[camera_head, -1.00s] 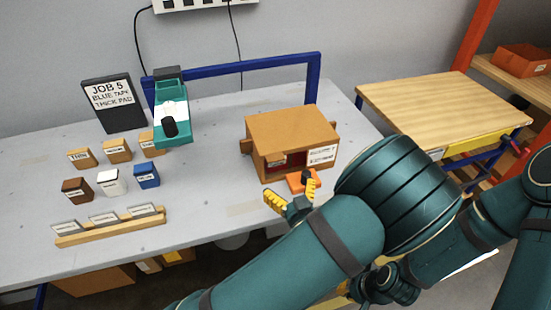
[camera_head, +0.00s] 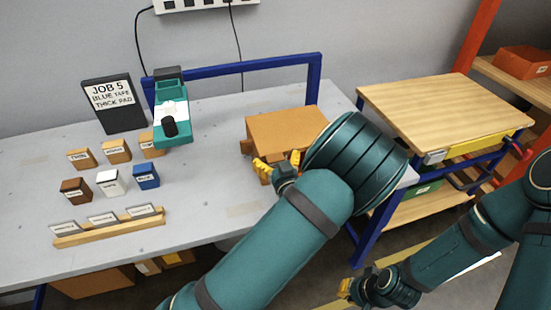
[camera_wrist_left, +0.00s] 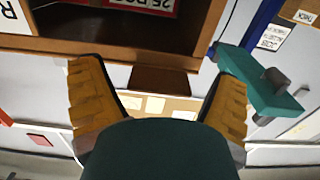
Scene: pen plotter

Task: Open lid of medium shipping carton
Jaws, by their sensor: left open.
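The medium shipping carton (camera_head: 284,125) is a brown box on the right part of the grey table. Its top looks closed in the head view. In the left wrist view the carton (camera_wrist_left: 120,50) fills the top, with a dark recess holding a red and white label. My left gripper (camera_head: 274,171) is at the carton's near left corner, and my arm hides much of the carton's front. In the left wrist view its two yellow fingers (camera_wrist_left: 160,95) are spread apart, with a brown flap (camera_wrist_left: 160,80) beyond and between them; contact is unclear. My right gripper (camera_head: 346,288) is low at the right, its fingers too small to judge.
Several small labelled blocks (camera_head: 117,151) and a wooden card rack (camera_head: 110,228) are on the left. A wooden side table (camera_head: 440,105) stands right. The table between rack and carton is clear.

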